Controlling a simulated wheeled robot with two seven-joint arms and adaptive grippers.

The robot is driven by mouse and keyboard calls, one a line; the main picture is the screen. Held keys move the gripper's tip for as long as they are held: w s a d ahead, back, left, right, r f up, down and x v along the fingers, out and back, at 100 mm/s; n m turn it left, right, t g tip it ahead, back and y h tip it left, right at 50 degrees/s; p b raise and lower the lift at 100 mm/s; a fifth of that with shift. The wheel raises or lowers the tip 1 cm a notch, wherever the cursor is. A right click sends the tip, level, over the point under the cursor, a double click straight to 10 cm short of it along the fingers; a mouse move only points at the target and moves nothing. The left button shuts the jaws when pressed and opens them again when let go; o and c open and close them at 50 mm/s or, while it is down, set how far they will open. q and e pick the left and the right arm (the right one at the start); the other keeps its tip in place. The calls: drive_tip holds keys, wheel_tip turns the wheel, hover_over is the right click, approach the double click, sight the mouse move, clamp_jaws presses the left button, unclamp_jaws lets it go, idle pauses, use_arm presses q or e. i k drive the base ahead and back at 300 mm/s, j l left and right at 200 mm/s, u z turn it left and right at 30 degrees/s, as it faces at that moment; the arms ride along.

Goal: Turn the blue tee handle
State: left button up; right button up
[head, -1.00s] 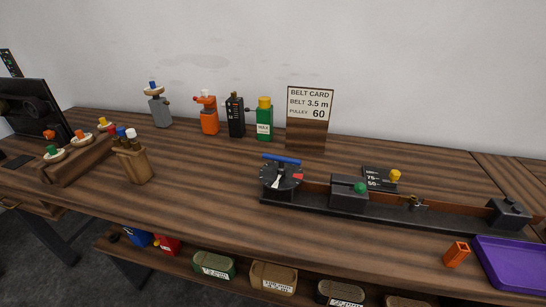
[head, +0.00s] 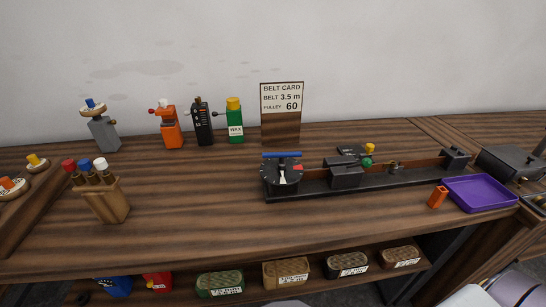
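The blue tee handle (head: 281,155) is a horizontal bar on top of a round black dial (head: 283,174) with white marks and a red patch. The dial stands at the left end of a long black rail device (head: 345,178) on the wooden bench. The handle bar lies roughly left to right in the picture. Neither of my grippers can be made out in the head view, and nothing is touching the handle.
A belt card (head: 282,106) reading 3.5 m and 60 stands behind the dial. A purple tray (head: 480,194) and an orange block (head: 437,197) are at right. A wooden holder (head: 103,200) with colored-top pegs is at left. The bench before the dial is clear.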

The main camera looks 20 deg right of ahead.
sight(282, 155)
drive_tip(key=j+z, duration=0.3)
drive_tip(key=j, duration=0.65)
drive_tip(key=j+z, duration=0.3)
drive_tip(key=j, duration=0.65)
